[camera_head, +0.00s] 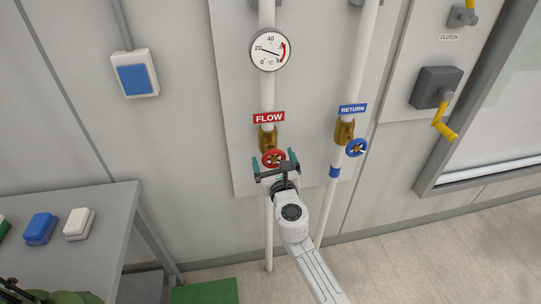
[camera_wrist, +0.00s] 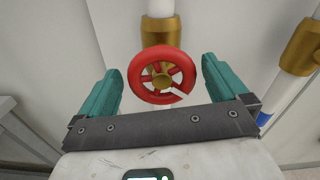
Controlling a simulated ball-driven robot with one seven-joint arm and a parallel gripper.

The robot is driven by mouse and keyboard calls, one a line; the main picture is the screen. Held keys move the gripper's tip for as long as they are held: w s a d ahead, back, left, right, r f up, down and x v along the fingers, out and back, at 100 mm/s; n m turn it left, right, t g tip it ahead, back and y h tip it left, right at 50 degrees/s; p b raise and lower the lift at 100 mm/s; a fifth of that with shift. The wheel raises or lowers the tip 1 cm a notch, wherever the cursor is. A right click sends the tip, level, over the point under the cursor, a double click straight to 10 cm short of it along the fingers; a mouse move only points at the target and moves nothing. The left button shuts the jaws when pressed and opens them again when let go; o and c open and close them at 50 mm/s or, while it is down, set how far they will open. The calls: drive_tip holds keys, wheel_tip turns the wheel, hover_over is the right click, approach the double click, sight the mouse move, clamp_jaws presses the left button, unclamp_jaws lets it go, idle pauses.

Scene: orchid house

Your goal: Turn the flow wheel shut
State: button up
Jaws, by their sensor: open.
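The flow wheel (camera_head: 273,158) is a small red handwheel on a brass valve (camera_head: 268,138), under the red FLOW label (camera_head: 269,118) on the left white pipe. In the wrist view the red wheel (camera_wrist: 161,75) faces me, with spokes, a brass hub and one pale patch at its lower right. My gripper (camera_head: 275,163) is open, its teal fingers apart. In the wrist view the gripper (camera_wrist: 160,85) has one finger to the left and one to the right of the wheel, with gaps showing on both sides. Whether the fingertips reach the rim's depth is unclear.
A blue handwheel (camera_head: 356,147) sits on the RETURN pipe (camera_head: 364,60) to the right. A dial gauge (camera_head: 270,50) is above the flow valve. A grey box with a yellow crank (camera_head: 444,122) is further right. A grey table (camera_head: 112,205) stands at the left.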

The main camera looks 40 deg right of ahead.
sight(274, 161)
drive_tip(key=shift+x, duration=1.55)
drive_tip(key=shift+d, duration=0.1)
drive_tip(key=shift+s, duration=0.1)
drive_tip(key=shift+c, duration=0.5)
drive_tip(key=shift+b, duration=0.3)
drive_tip(key=c, duration=0.9)
